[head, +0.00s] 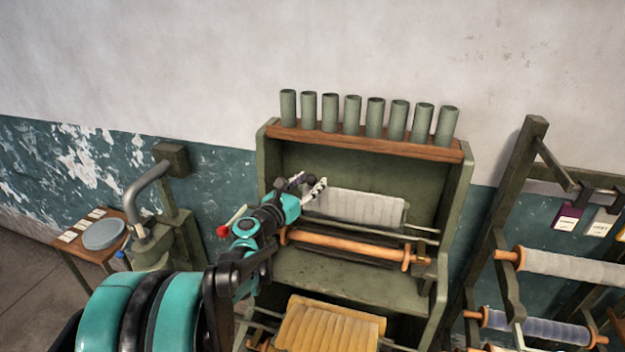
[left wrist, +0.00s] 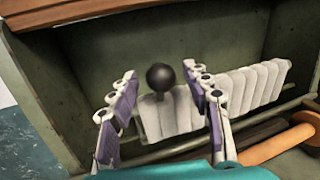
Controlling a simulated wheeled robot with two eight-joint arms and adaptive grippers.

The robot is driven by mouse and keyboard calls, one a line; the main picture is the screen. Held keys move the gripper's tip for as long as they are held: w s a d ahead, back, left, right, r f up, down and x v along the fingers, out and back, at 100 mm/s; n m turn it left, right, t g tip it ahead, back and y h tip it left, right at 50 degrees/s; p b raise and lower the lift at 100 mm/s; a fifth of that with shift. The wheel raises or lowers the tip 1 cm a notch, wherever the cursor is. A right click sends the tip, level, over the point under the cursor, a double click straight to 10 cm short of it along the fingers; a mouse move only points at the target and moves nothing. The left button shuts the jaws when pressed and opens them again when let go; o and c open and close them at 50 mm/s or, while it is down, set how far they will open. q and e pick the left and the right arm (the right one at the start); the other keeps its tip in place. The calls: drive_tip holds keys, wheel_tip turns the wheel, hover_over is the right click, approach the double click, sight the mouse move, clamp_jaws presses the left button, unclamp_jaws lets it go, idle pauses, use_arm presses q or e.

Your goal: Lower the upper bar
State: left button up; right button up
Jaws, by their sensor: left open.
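In the head view, a pale pleated piece (head: 355,206), which seems to belong to the upper bar, lies across the inside of the green cabinet. It also shows in the left wrist view (left wrist: 250,88). A dark ball knob (left wrist: 160,77) stands in front of its left part. My left gripper (head: 311,184) is open at the left end of the pleated piece. In the left wrist view its two fingers (left wrist: 159,72) stand on either side of the knob, apart from it. I cannot tell how deep the knob sits between them. My right gripper is not in view.
A wooden roller (head: 345,246) crosses the cabinet just below, with a yellow pleated piece (head: 330,325) lower down. Several green tubes (head: 375,117) stand on the wooden top shelf (head: 375,142). Racks with rollers (head: 570,265) stand right; a small table (head: 75,245) stands left.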

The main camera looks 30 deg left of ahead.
use_arm(q)
drive_tip(key=shift+w, duration=0.5)
drive_tip(key=shift+d, duration=0.1)
clamp_jaws()
